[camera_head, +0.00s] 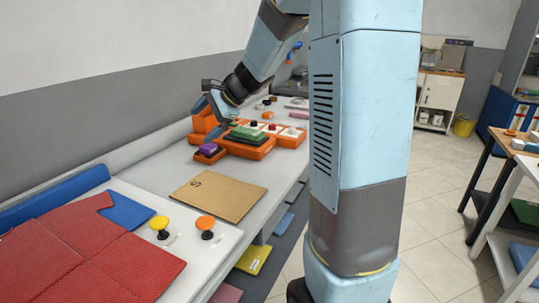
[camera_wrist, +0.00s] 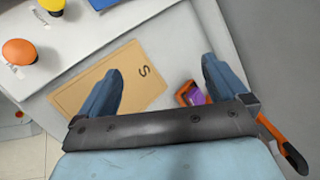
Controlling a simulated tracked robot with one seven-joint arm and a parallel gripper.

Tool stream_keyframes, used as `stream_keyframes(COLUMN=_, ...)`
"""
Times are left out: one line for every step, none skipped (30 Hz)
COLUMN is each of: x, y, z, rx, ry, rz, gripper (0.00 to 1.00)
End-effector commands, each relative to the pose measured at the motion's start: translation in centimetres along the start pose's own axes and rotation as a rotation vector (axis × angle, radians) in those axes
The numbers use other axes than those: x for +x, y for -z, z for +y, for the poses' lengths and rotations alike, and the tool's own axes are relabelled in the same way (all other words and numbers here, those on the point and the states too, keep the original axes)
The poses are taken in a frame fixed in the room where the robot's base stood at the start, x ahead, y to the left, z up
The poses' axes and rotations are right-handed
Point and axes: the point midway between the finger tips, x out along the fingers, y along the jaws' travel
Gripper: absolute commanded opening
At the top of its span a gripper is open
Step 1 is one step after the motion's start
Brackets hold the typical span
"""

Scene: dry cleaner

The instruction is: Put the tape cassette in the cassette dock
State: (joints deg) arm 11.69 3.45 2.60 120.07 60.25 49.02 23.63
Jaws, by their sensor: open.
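An orange dock-like holder (camera_head: 246,149) stands on the counter with a green block (camera_head: 247,132) on it. Beside it, a smaller orange holder (camera_head: 219,156) carries a purple block (camera_head: 208,149). The purple block also shows in the wrist view (camera_wrist: 196,94), near the right finger. I cannot tell for certain which piece is the tape cassette. My gripper (camera_head: 214,118) is over the counter by the orange holders, partly overlapping them in the head view. In the wrist view my gripper (camera_wrist: 162,85) has its fingers wide apart with nothing held between them.
A tan folder marked S (camera_head: 218,195) lies flat in front of the holders. Yellow (camera_head: 159,223) and orange (camera_head: 206,223) knobs and red cloth (camera_head: 85,250) are nearer. More orange pieces and small items stand behind. A wall runs along the left; the counter's edge is right.

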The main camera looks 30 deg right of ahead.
Motion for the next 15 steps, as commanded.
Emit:
stream_keyframes(x=-1.2, y=-1.5, z=0.9, rx=-0.074, ry=-0.021, rz=0.015, gripper=1.00)
stream_keyframes(x=-1.8, y=-2.2, z=1.6, rx=-0.117, ry=-0.037, rz=0.024, gripper=1.00)
stream_keyframes(x=-2.6, y=-3.1, z=2.5, rx=-0.175, ry=-0.058, rz=0.037, gripper=1.00)
stream_keyframes(x=-3.1, y=-3.8, z=3.1, rx=-0.218, ry=-0.074, rz=0.046, gripper=1.00)
stream_keyframes(x=-3.7, y=-4.3, z=3.8, rx=-0.260, ry=-0.090, rz=0.055, gripper=1.00)
stream_keyframes(x=-4.5, y=-5.1, z=4.7, rx=-0.317, ry=-0.110, rz=0.069, gripper=1.00)
stream_keyframes(x=-5.1, y=-5.6, z=5.4, rx=-0.359, ry=-0.126, rz=0.078, gripper=1.00)
stream_keyframes(x=-5.7, y=-6.2, z=6.1, rx=-0.403, ry=-0.142, rz=0.089, gripper=1.00)
stream_keyframes(x=-6.4, y=-6.8, z=7.1, rx=-0.458, ry=-0.163, rz=0.102, gripper=1.00)
stream_keyframes(x=-7.0, y=-7.2, z=7.8, rx=-0.500, ry=-0.179, rz=0.112, gripper=1.00)
stream_keyframes(x=-7.6, y=-7.6, z=8.5, rx=-0.540, ry=-0.195, rz=0.123, gripper=1.00)
stream_keyframes(x=-8.3, y=-8.2, z=9.5, rx=-0.595, ry=-0.216, rz=0.137, gripper=1.00)
stream_keyframes(x=-8.9, y=-8.5, z=10.2, rx=-0.636, ry=-0.232, rz=0.148, gripper=1.00)
stream_keyframes(x=-9.5, y=-8.9, z=11.0, rx=-0.677, ry=-0.248, rz=0.158, gripper=1.00)
stream_keyframes(x=-10.3, y=-9.2, z=11.9, rx=-0.730, ry=-0.270, rz=0.174, gripper=1.00)
